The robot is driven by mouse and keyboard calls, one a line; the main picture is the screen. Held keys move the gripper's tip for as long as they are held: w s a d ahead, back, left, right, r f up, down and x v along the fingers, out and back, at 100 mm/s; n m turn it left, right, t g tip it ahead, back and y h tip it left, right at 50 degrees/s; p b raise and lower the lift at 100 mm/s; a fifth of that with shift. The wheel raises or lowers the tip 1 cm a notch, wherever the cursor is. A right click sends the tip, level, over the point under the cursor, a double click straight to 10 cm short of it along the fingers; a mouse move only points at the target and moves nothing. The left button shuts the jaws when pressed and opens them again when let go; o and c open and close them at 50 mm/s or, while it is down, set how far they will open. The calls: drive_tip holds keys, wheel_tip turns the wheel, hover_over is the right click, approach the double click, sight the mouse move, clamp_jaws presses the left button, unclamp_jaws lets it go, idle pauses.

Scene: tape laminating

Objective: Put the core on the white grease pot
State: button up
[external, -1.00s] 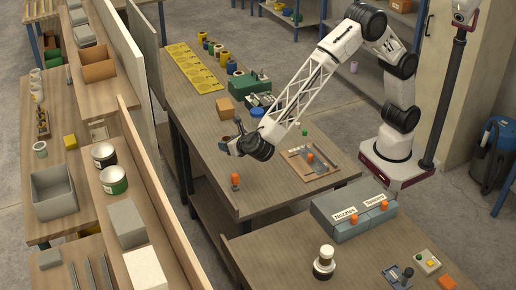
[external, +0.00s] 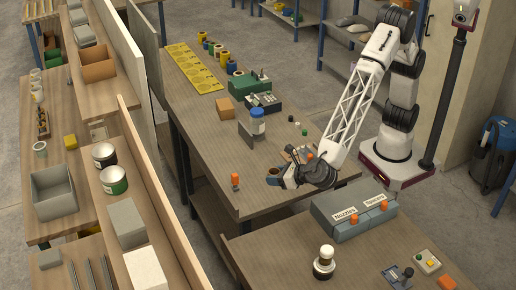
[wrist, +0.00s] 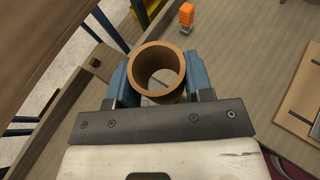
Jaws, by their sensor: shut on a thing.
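The core, a short brown cardboard tube (wrist: 160,72), sits between the two blue fingers of my gripper (wrist: 160,85) in the wrist view. The fingers press on its sides, and its open end faces the camera. In the external view my gripper (external: 277,176) is low over the near right part of the long bench, with the core small and partly hidden by it.
An orange item (external: 235,180) stands left of my gripper and also shows in the wrist view (wrist: 186,16). Grey-blue boxes (external: 352,219) stand at the front bench's back edge. A blue-capped bottle (external: 257,122) stands further back. A gap separates the benches.

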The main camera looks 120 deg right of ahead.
drive_tip(key=s+a+r+n+t+y, duration=0.1)
drive_tip(key=s+a, duration=0.6)
drive_tip(key=a, duration=0.5)
drive_tip(key=s+a+r+n+t+y, duration=0.1)
drive_tip(key=s+a+n+y, duration=0.1)
drive_tip(key=s+a, duration=0.6)
drive_tip(key=a, duration=0.4)
drive_tip(key=shift+a+r+n+t, duration=0.2)
drive_tip(key=shift+r+n+t, duration=0.1)
drive_tip(key=shift+t, duration=0.1)
hover_over(329, 249)
drive_tip(key=shift+w+a+f, duration=0.1)
drive_tip(key=shift+f, duration=0.7)
drive_tip(key=shift+f, duration=0.1)
drive_tip(key=shift+f, duration=1.65)
drive_tip(key=shift+f, duration=0.15)
drive_tip(key=o, duration=0.9)
